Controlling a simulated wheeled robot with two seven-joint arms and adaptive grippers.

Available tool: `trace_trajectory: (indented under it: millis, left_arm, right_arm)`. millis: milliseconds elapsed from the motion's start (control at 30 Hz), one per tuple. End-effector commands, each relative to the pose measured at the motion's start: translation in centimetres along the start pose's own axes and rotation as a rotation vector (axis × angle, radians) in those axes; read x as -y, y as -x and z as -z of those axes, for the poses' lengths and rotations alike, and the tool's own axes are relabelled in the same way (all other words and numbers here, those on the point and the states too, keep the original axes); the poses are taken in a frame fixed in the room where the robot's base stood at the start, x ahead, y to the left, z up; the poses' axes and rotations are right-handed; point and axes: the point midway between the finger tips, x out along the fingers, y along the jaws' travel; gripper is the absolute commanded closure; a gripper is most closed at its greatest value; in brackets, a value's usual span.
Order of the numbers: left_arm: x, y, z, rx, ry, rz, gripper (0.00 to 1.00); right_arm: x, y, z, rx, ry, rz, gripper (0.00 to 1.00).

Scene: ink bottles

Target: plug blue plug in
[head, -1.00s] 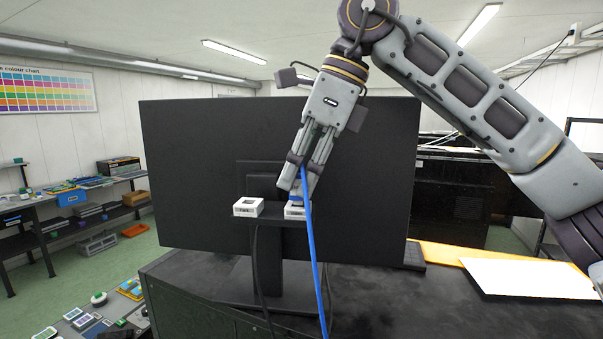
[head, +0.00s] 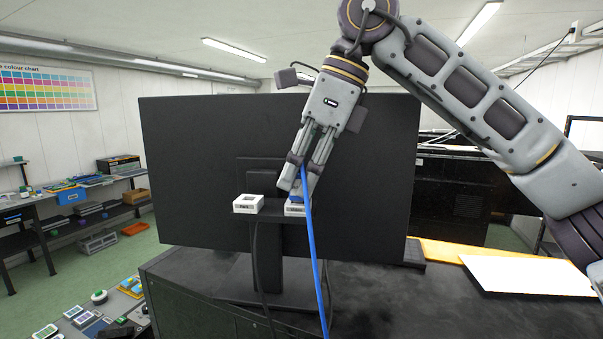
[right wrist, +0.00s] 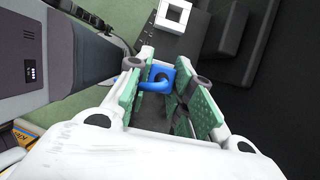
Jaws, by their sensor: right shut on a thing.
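My right gripper (head: 298,187) points down behind the black monitor and is shut on the blue plug (head: 296,198). In the right wrist view the blue plug (right wrist: 160,77) sits between the green finger pads (right wrist: 166,92). A blue cable (head: 315,255) hangs from it. The plug is at the top of the right white socket block (head: 295,210); I cannot tell how deep it sits. A second white socket block (head: 248,204) stands to the left, its square opening empty. It also shows in the right wrist view (right wrist: 173,14). My left gripper is not in view.
The monitor (head: 200,170) stands close behind the socket blocks. Black cables (head: 256,270) hang below them. The dark desktop (head: 390,300) is clear in front, with a white sheet (head: 525,275) at right. Small items (head: 90,318) lie at the lower left.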

Motion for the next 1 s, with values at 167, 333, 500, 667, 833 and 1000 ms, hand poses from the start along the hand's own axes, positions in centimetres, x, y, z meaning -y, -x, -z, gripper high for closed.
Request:
trace_trajectory:
  millis: [167,333,500,667,833,1000]
  left_arm:
    - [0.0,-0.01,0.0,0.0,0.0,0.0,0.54]
    - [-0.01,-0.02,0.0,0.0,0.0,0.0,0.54]
    - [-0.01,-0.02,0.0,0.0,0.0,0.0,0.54]
    - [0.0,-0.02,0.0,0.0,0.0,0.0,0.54]
    - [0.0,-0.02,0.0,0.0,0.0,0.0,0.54]
    - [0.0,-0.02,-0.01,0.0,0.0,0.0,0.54]
  right_arm:
    - [0.0,-0.11,0.05,0.0,0.0,0.0,0.96]
    - [0.0,-0.21,0.09,0.0,0.0,0.0,0.96]
    - [0.0,-0.22,0.09,0.0,0.0,0.0,0.96]
    - [0.01,-0.22,0.09,0.0,0.0,0.0,0.96]
    - [0.01,-0.22,0.09,0.0,0.0,0.0,0.58]
    - [0.01,-0.23,0.09,0.0,0.0,0.0,0.52]
